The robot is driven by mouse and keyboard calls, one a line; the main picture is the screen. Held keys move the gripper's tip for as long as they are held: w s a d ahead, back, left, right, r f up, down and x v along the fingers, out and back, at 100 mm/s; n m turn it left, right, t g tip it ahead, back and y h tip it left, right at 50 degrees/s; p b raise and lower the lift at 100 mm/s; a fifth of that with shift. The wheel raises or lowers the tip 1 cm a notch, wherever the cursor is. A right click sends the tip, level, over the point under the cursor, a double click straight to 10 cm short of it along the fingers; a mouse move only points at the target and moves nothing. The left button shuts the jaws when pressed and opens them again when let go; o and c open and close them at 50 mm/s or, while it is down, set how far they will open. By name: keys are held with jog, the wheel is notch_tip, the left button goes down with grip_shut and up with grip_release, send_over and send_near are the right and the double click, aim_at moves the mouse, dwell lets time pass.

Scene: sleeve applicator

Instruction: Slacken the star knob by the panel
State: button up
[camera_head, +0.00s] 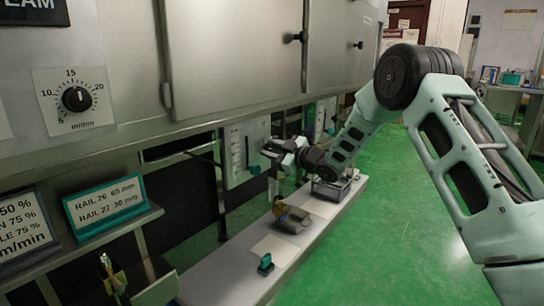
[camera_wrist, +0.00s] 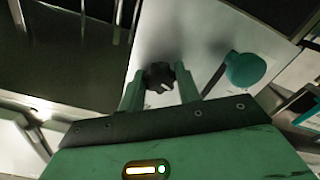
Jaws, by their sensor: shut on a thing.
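The black star knob (camera_wrist: 160,75) sits on the pale panel and shows in the wrist view between my two fingers. A light mark is on its face. My gripper (camera_wrist: 160,82) is shut on the knob, one finger on each side. In the head view my gripper (camera_head: 276,156) reaches in at the right edge of the pale upright panel (camera_head: 237,145). The knob cannot be made out there. In the wrist view the panel (camera_wrist: 185,30) fills the upper middle.
A teal round knob (camera_wrist: 245,70) stands on the panel, right of my gripper, beside a dark slot (camera_wrist: 214,78). Green floor is open at right.

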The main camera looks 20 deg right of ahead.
jog(key=n+b, duration=0.1)
jog(key=n, duration=0.1)
jog(key=n+b, duration=0.1)
jog(key=b, duration=0.1)
jog(key=n+b, duration=0.1)
jog(key=n, duration=0.1)
jog(key=shift+f+n, duration=0.3)
jog(key=n+b, duration=0.5)
jog(key=shift+b, duration=0.4)
jog(key=n+b, duration=0.6)
jog(key=b, duration=0.1)
jog(key=shift+f+n, duration=0.1)
jog(key=shift+n, duration=0.2)
jog(key=n+b, duration=0.3)
jog(key=shift+r+n+b, duration=0.2)
jog(key=shift+n+b, duration=0.45)
jog(key=shift+n, duration=0.05)
jog(key=shift+r, duration=0.1)
jog(key=o, duration=1)
jog(key=shift+r, duration=0.1)
